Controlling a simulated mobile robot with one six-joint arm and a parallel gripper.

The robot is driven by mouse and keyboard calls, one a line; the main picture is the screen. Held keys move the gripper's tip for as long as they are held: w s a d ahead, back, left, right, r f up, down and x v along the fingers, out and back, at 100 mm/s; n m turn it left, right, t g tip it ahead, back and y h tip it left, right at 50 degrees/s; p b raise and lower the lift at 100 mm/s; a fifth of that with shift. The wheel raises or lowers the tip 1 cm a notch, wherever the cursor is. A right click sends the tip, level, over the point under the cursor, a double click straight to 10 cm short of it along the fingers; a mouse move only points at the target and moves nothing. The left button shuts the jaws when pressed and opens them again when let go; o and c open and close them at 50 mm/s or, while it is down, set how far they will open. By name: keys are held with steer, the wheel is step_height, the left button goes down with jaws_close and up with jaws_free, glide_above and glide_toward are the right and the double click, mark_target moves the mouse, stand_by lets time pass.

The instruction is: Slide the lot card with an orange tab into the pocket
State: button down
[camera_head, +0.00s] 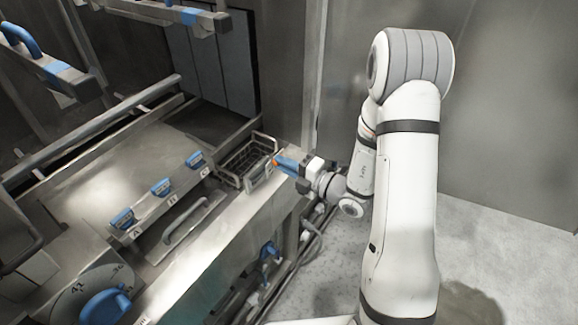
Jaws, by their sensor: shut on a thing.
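My gripper (284,164) reaches in from the right, over the right end of the metal counter. It is shut on the lot card; the card's small orange tab (275,162) shows at the blue fingertips. Most of the card is hidden or too small to make out. A light grey framed holder, which looks like the pocket (259,176), is on the near side of a dark wire basket (237,163). The tab is close above and right of this holder. I cannot tell whether the card touches it or is inside it.
Left of the basket, the metal panel carries several blue-topped levers (161,187) and a long grey handle (186,221). A dial with a blue knob (105,306) is at the lower left. Blue-handled bars hang above. Open floor (490,235) lies right of the counter.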

steer(key=w+a+f+b, duration=0.3)
steer(key=w+a+f, duration=0.1)
steer(key=a, duration=0.1)
steer(key=shift+f+b, duration=0.35)
steer(key=shift+b, duration=0.05)
stand_by(1.6)
steer(key=shift+d+f, duration=0.1)
steer(key=shift+f+b, duration=0.3)
steer(key=shift+f, duration=0.45)
stand_by(0.7)
stand_by(0.5)
steer(key=c, duration=1.4)
jaws_free()
steer(key=shift+s, duration=0.15)
steer(key=shift+o, duration=0.2)
steer(key=shift+f, duration=0.1)
steer(key=shift+b, duration=0.3)
